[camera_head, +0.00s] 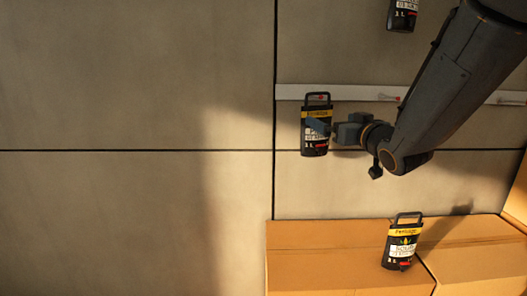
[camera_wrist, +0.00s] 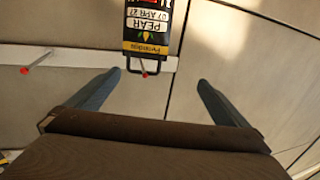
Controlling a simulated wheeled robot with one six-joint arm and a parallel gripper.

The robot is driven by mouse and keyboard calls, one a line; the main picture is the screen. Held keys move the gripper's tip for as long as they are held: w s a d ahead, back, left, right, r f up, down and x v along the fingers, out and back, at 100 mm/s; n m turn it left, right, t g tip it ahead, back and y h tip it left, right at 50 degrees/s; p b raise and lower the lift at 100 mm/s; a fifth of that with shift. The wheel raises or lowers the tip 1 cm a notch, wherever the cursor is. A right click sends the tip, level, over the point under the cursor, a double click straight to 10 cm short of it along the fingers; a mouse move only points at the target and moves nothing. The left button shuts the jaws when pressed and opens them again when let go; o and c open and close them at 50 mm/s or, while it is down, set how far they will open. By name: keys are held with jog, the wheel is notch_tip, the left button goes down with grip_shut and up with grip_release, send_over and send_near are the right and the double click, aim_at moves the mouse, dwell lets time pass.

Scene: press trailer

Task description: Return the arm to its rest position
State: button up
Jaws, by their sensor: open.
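My gripper (camera_head: 321,127) is at the left end of my arm, in front of a black pouch-like pack (camera_head: 316,147) with a yellow band and a loop handle. In the wrist view the gripper (camera_wrist: 157,86) is open, with its two blue fingers spread and nothing between them. The same pack (camera_wrist: 146,28), labelled PEAR, appears upside down there, beyond the fingertips. Its handle loops around a red-tipped peg on a white rail. My arm comes in from the upper right, bent at the wrist.
The white rail (camera_head: 350,93) runs along the panelled wall, with another peg (camera_head: 388,97) to the right. A second pack (camera_head: 402,255) stands at a cardboard box (camera_head: 310,262) at the lower right. A third (camera_head: 402,15) is at the top. The left wall panels are clear.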

jog(key=s+d+f+m+g+h, duration=0.15)
jog(key=s+f+g, duration=0.25)
jog(key=f, duration=0.5)
jog(key=s+d+f+m+g+h, duration=0.1)
jog(key=s+f+g+h, duration=0.3)
jog(key=f, duration=0.5)
jog(key=s+a+f+g, duration=0.1)
jog(key=s+f+g, duration=0.3)
jog(key=s, duration=0.6)
jog(key=s+a+f+g, duration=0.2)
jog(key=s+f+g, duration=0.2)
jog(key=s, duration=0.7)
notch_tip(320, 180, down, 2)
jog(key=shift+s+f+y, duration=0.25)
jog(key=shift+y, duration=0.2)
